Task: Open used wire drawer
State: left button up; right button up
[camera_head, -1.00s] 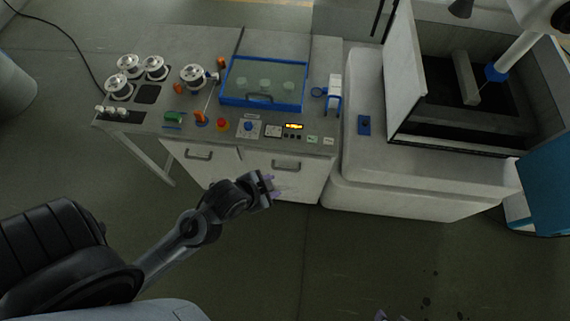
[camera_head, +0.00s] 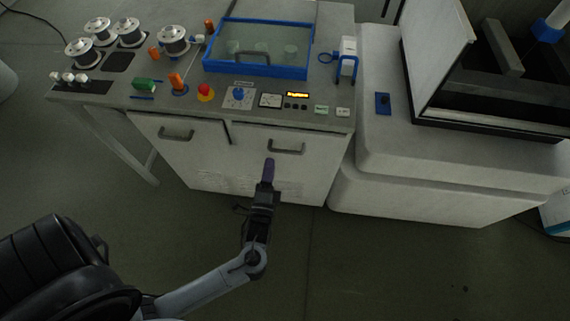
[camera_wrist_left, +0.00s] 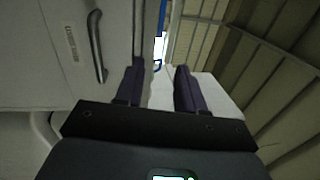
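Two pale drawer fronts are set under the bench: a left one (camera_head: 185,160) with a grey bar handle (camera_head: 177,135), and a right one (camera_head: 290,175) with a like handle (camera_head: 287,148). Both look shut. I cannot read which is the used wire drawer. My left gripper (camera_head: 268,165) is in front of the right front, fingers pointing up, just below and left of its handle. In the left wrist view its two purple fingers (camera_wrist_left: 160,80) are apart with nothing held. A handle (camera_wrist_left: 97,45) lies left of both fingers, beside a small label. My right gripper is not in view.
The bench top (camera_head: 130,95) carries several wire spools, a red button (camera_head: 205,92) and a blue-framed glass lid (camera_head: 258,48). A white machine base (camera_head: 440,165) stands close on the right. The floor in front is clear.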

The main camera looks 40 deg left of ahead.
pick_arm(q)
jog(key=b, duration=0.9)
send_near(285, 150)
jog(key=x, duration=0.3)
jog(key=b+x, duration=0.1)
jog(key=x, duration=0.2)
jog(key=b+x, duration=0.1)
jog(key=x, duration=0.3)
jog(key=shift+f, duration=0.4)
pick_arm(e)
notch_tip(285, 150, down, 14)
pick_arm(q)
grip_shut()
